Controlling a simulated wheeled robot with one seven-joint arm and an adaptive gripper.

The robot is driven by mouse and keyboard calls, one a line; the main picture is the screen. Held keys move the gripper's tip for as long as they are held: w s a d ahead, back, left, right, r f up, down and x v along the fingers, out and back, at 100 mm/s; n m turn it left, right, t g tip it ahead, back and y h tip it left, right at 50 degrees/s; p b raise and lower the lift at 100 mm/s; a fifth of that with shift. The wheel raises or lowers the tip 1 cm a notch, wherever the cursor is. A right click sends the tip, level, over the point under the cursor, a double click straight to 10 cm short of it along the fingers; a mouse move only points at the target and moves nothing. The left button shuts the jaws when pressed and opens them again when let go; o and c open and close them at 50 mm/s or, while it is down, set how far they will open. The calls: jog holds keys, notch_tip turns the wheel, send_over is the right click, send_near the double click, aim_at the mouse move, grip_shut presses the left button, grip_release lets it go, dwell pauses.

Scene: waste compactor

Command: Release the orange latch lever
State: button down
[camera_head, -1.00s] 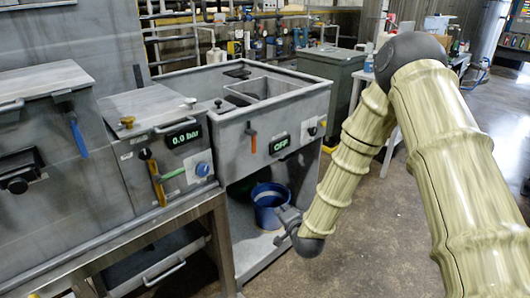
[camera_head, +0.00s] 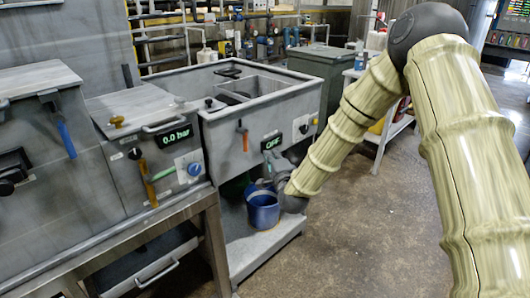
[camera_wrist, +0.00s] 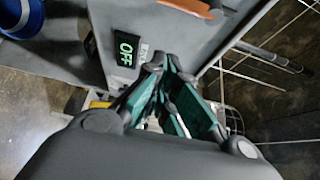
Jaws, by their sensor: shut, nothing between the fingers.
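An orange lever (camera_head: 243,133) hangs on the front face of the grey basin unit, left of the OFF display. An orange piece, likely this lever, shows at the top edge of the wrist view (camera_wrist: 188,7). My gripper (camera_head: 270,158) is in front of this unit, below the OFF display, lower and to the right of the lever. In the wrist view my gripper (camera_wrist: 170,98) has its green-padded fingers drawn together with nothing held. The fingers are apart from the lever. My wrist housing hides the lower part of that view.
The OFF display (camera_head: 272,142) is close to my gripper. A blue bucket (camera_head: 263,211) stands on the shelf below. A second orange-yellow handle (camera_head: 148,184) is on the middle unit with the 0.0 bar display (camera_head: 174,136). Open floor lies to the right.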

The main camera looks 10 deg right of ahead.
jog(key=w+a+p, duration=0.2)
jog(key=w+a, duration=0.2)
jog(key=w, duration=0.3)
jog(key=shift+w+a, duration=0.15)
jog(key=shift+w, duration=0.15)
dwell(0.3)
